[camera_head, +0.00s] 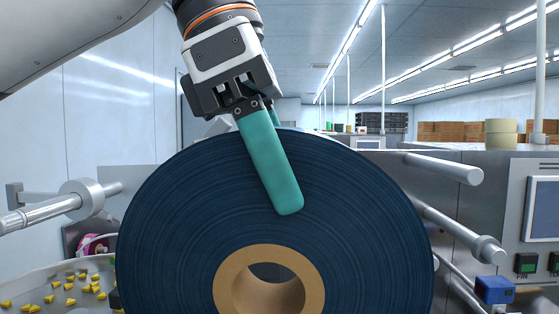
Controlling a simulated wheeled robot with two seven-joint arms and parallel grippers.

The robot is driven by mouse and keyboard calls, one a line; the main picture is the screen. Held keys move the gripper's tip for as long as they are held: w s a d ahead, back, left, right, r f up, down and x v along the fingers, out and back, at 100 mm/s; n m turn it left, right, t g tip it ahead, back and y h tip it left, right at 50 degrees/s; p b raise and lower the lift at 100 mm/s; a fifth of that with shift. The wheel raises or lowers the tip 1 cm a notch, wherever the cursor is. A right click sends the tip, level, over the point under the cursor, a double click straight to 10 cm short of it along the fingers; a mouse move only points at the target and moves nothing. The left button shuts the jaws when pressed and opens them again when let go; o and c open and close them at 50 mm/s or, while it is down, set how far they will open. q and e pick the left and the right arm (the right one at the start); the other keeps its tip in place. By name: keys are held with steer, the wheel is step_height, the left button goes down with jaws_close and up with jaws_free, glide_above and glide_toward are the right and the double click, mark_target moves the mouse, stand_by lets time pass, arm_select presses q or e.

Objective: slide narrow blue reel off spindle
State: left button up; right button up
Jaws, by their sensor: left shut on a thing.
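The blue reel (190,220) is large and dark, with a brown cardboard core (230,280), and fills the lower middle of the head view. My left gripper (280,165) comes down from above and is shut on the upper part of the reel. One long teal finger lies flat across the near face; the other shows only a little, behind the reel's top edge. The core's hole shows no spindle through it from this side. The reel's lower edge is cut off by the picture. My right gripper is not in view.
A metal spindle with a collar (82,200) sticks out at the left. Bare metal rollers (445,168) and another collared spindle (487,249) are at the right, beside a machine panel with a screen (543,209). A bowl of yellow pieces (40,280) is at lower left.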

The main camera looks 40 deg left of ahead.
arm_select(q)
steer(key=shift+w+a+r+p, duration=0.15)
steer(key=shift+w+a+p, duration=0.05)
steer(key=shift+w+p, duration=0.2)
steer(key=shift+w+a+p, duration=1.2)
steer(key=shift+w+p, duration=0.1)
steer(key=shift+w, duration=0.65)
steer(key=shift+w+a+p, duration=1.15)
steer(key=shift+w+p, duration=0.1)
steer(key=shift+w, duration=0.65)
steer(key=shift+w+a+p, duration=1.2)
steer(key=shift+w+p, duration=0.1)
steer(key=shift+w, duration=0.65)
steer(key=shift+w+a, duration=0.3)
steer(key=shift+w, duration=0.15)
steer(key=shift+s, duration=0.1)
steer(key=s+d+b, duration=0.1)
steer(key=s+d, duration=0.4)
steer(key=s, duration=0.3)
steer(key=shift+s+d+r, duration=0.2)
steer(key=shift+s+r, duration=0.1)
steer(key=shift+r, duration=0.05)
steer(key=shift+a, duration=0.1)
